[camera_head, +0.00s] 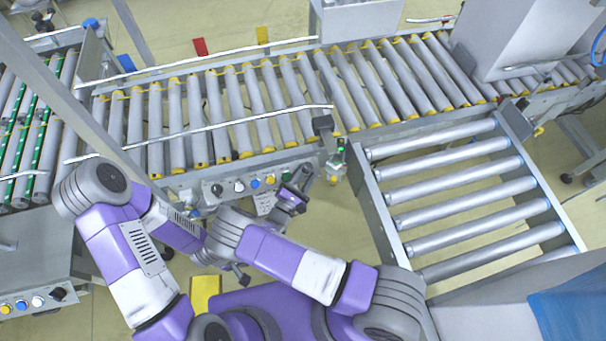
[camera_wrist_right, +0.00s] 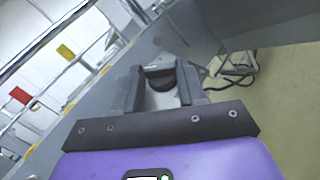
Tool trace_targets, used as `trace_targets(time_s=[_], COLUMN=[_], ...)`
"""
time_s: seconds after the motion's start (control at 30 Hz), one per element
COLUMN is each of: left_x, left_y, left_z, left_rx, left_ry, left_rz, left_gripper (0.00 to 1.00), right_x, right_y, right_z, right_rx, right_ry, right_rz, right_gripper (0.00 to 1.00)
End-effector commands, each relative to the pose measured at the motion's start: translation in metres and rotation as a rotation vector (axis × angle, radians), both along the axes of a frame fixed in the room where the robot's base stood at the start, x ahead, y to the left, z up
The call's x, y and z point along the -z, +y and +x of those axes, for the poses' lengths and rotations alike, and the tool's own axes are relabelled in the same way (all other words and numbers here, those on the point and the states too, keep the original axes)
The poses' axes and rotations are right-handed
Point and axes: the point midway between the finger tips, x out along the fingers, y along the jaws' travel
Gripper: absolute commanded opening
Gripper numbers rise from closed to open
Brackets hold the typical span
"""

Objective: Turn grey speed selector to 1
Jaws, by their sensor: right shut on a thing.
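The control panel (camera_head: 240,187) is on the near side of the roller conveyor, with a dark knob at its left and white, blue and yellow buttons. My right gripper (camera_head: 302,178) is at the panel's right end. In the right wrist view, its two dark fingers (camera_wrist_right: 166,80) are shut on a dark round knob, seemingly the speed selector (camera_wrist_right: 161,82). The fingers and arm cover it in the head view, and its setting cannot be read. A dark part beside my right forearm may be my left gripper (camera_head: 241,275); its fingers cannot be made out.
A small post with a green light (camera_head: 340,150) stands just right of my right gripper. A side roller section (camera_head: 455,200) lies to the right. Another button panel (camera_head: 35,301) is at the lower left. A yellow block (camera_head: 205,293) is below my left arm.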

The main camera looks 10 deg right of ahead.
Motion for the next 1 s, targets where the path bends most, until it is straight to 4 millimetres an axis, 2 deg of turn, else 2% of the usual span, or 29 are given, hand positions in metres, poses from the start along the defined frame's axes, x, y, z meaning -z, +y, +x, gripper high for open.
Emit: trace_targets(time_s=[0.7, 0.73, 0.8, 1.0], left_x=[-0.0009, -0.0009, -0.0009, -0.0009], left_y=[0.0000, 0.0000, 0.0000, 0.0000], left_z=[0.0000, 0.0000, 0.0000, 0.0000], left_rx=[0.000, 0.000, 0.000, 0.000], left_ry=[0.000, 0.000, 0.000, 0.000], left_rz=[0.000, 0.000, 0.000, 0.000], left_gripper=[0.43, 0.43, 0.43, 0.43], right_x=[0.0016, 0.0016, 0.0016, 0.0015], right_y=[-0.0011, -0.0011, -0.0011, -0.0012], right_z=[-0.0012, -0.0012, -0.0012, -0.0012], right_rx=[-0.063, -0.063, -0.063, -0.061], right_ry=[0.000, 0.000, 0.000, -0.001], right_rz=[-0.054, -0.054, -0.054, -0.053], right_gripper=[0.10, 0.43, 0.51, 0.51])
